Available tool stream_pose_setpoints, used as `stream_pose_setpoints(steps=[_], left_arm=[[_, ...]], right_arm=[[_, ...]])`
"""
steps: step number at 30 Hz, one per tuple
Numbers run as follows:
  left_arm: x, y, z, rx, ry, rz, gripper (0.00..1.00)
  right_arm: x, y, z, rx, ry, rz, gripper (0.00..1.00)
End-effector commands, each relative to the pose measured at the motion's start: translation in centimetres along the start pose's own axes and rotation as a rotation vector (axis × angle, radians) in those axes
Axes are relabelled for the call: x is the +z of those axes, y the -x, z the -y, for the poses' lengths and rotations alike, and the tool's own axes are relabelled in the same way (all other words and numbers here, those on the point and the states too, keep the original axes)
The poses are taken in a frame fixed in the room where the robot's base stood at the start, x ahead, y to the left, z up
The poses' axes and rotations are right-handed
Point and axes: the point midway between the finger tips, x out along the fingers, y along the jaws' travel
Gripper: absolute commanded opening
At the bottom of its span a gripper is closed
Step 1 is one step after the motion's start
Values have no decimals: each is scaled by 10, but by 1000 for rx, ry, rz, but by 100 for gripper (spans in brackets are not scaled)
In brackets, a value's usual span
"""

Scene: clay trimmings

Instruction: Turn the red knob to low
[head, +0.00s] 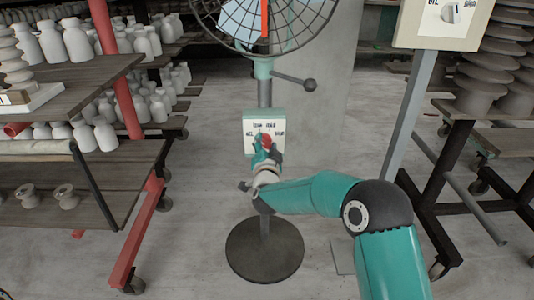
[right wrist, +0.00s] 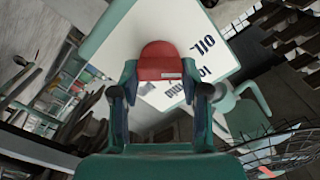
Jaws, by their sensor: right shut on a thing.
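The red knob (head: 266,141) sits on the white face of a green-edged control box (head: 250,126) on the fan's post. Small labels surround it, too blurred to read surely. My right gripper (head: 265,149) is at the box front, its fingers around the knob. In the right wrist view, the red knob (right wrist: 159,60) lies between the two fingertips of my right gripper (right wrist: 160,78), which is shut on it. The white panel (right wrist: 125,40) behind carries dark lettering, partly hidden. Where the knob points I cannot tell. My left gripper is not in view.
The caged fan (head: 264,30) stands above the box on a round dark base (head: 264,250). A second box with a pale knob (head: 451,13) is at upper right. Shelves of white bottles (head: 70,40) stand left, a rack of stacked dark discs (head: 480,90) right.

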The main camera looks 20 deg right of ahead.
Motion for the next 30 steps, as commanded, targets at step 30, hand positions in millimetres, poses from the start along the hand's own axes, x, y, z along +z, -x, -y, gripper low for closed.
stream_pose_setpoints(steps=[30], left_arm=[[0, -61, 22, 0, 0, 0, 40]], right_arm=[[0, -1, -9, 11, -460, -4, 11]])
